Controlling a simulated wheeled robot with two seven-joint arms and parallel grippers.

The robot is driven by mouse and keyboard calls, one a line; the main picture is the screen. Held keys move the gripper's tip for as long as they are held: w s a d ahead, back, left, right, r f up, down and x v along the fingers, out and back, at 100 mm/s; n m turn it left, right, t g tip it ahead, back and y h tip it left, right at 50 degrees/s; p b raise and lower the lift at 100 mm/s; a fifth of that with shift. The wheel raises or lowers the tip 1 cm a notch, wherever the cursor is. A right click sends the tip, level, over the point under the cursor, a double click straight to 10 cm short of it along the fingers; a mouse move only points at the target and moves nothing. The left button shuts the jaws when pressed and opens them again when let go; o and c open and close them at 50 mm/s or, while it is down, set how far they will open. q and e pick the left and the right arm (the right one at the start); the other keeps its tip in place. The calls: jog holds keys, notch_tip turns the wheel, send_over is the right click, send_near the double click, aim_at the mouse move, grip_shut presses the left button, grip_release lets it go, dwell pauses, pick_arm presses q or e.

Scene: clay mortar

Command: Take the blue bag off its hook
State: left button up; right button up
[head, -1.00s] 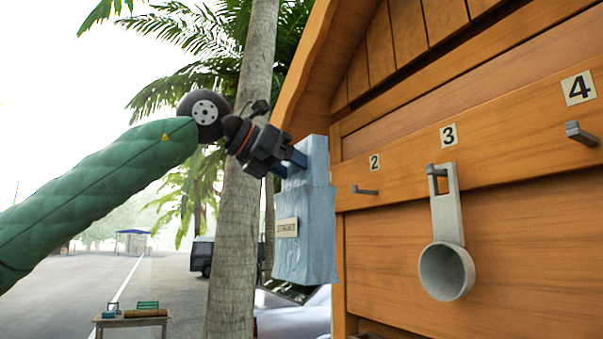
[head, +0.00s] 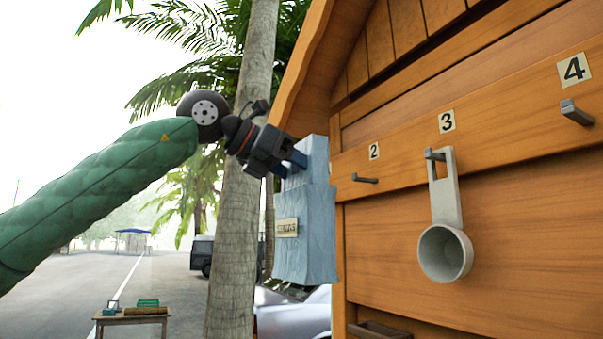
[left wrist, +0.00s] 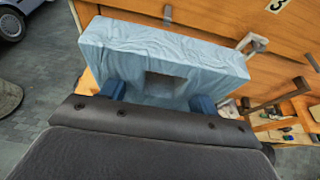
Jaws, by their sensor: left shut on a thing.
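The blue bag (head: 305,240) is a pale blue, crinkled block with a small label on its front. It hangs upright from my left gripper (head: 293,163), which is shut on its upper part. In the head view it overlaps the left edge of the wooden board, and I see no hook touching it. In the left wrist view the bag (left wrist: 160,48) lies across and beyond my two blue fingers (left wrist: 157,97). A small grey hook (left wrist: 168,14) shows past the bag's far edge, apart from it. My right gripper is not in view.
The wooden board (head: 480,160) fills the right side. Hook 2 (head: 365,179) and hook 4 (head: 576,112) are empty. A grey scoop (head: 445,252) hangs on hook 3. A palm trunk (head: 240,200) stands behind my gripper. Open road lies at the left.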

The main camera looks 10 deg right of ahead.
pick_arm(q)
jog(key=shift+f+b, duration=0.65)
jog(key=shift+f, duration=0.1)
jog(key=shift+a, duration=0.1)
jog(key=shift+a, duration=0.1)
jog(key=s+a+b, duration=0.3)
jog(key=a, duration=0.6)
jog(key=shift+s, duration=0.2)
dwell(1.5)
dwell(0.4)
